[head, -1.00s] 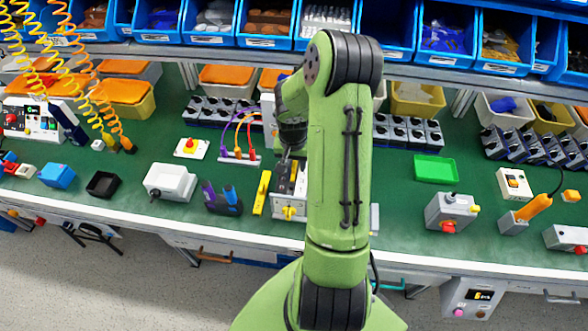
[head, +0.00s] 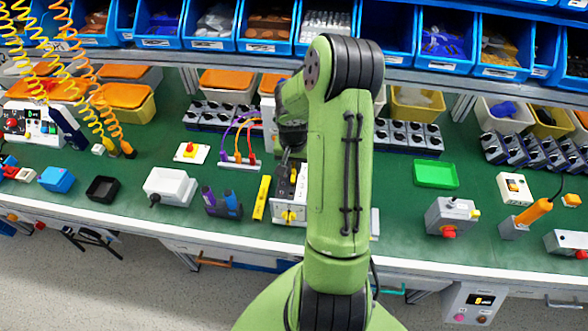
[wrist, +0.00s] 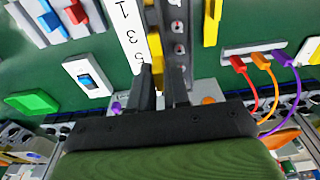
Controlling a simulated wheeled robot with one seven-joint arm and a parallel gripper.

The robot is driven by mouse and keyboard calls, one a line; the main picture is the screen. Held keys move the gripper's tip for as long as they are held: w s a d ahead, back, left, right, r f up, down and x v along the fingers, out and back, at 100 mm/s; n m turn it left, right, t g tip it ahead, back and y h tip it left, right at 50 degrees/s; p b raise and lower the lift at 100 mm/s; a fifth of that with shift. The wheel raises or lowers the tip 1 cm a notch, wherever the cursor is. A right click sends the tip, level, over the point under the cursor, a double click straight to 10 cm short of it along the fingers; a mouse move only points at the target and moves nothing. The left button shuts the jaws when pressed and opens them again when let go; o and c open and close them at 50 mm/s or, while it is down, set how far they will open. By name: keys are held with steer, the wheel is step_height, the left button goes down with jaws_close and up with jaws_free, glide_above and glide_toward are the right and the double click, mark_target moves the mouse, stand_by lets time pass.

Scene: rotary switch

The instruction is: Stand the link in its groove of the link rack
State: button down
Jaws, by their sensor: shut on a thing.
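My gripper (head: 285,158) points down at the back end of the white-and-grey switch unit (head: 290,190), which has a yellow handle at its front. In the wrist view its dark fingers (wrist: 161,75) are close together, with a narrow yellow piece at their tips. I take this for the link, though the fingers hide most of it and the switch unit behind blurs its outline. A grey board (wrist: 50,28) with blue and red pieces in it shows at upper left in the wrist view. It may be the link rack; my arm hides that spot in the head view.
A strip with red, orange and purple cables (head: 240,162) stands behind and left of the unit. A yellow bar (head: 262,197) lies close to its left.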

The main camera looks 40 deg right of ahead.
mark_target(294, 165)
step_height(294, 165, up, 8)
steer(key=shift+f+p, duration=0.1)
steer(key=shift+p, duration=0.25)
step_height(294, 165, up, 4)
steer(key=shift+f+p, duration=0.25)
steer(key=shift+p, duration=0.85)
